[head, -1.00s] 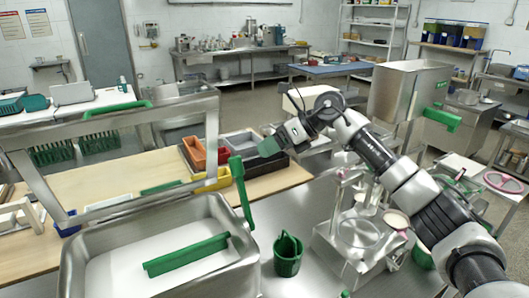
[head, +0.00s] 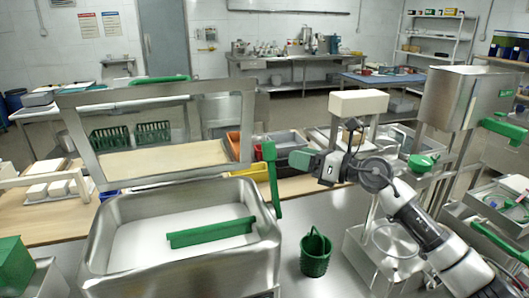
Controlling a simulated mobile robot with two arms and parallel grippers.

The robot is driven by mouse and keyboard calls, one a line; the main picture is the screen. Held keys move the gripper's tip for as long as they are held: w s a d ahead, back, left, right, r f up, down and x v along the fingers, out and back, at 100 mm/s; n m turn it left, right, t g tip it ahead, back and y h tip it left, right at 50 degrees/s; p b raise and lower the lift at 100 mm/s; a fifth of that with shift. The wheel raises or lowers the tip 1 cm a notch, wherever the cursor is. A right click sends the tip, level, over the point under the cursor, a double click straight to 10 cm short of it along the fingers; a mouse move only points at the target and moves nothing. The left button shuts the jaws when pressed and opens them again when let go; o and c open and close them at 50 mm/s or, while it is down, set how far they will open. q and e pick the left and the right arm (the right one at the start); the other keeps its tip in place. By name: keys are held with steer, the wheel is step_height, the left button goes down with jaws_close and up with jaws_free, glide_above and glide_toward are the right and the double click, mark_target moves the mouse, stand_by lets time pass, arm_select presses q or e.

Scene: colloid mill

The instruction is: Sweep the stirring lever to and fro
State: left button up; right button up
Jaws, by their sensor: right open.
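The stirring lever (head: 272,180) is a green upright handle at the right side of a steel tub (head: 105,240). It leans slightly, its top to the left. A green paddle bar (head: 210,233) lies across the white floor of the tub. My left gripper is not in view.
A green basket (head: 315,253) stands on the steel table right of the tub. A steel frame (head: 75,140) rises behind the tub. A clear-and-steel apparatus (head: 392,240) stands below my right arm. A steel hopper (head: 465,98) is at the right. Yellow and orange bins sit behind the lever.

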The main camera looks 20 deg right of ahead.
mark_target(275, 151)
steer(key=p+x, duration=0.2)
steer(key=x, duration=0.6)
steer(key=shift+w+a, duration=0.25)
steer(key=shift+w, duration=0.05)
steer(key=shift+w+a+p, duration=0.25)
steer(key=shift+p, duration=0.05)
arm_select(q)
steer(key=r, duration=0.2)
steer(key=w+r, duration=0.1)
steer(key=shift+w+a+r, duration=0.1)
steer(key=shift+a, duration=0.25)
arm_select(e)
steer(key=shift+f, duration=0.1)
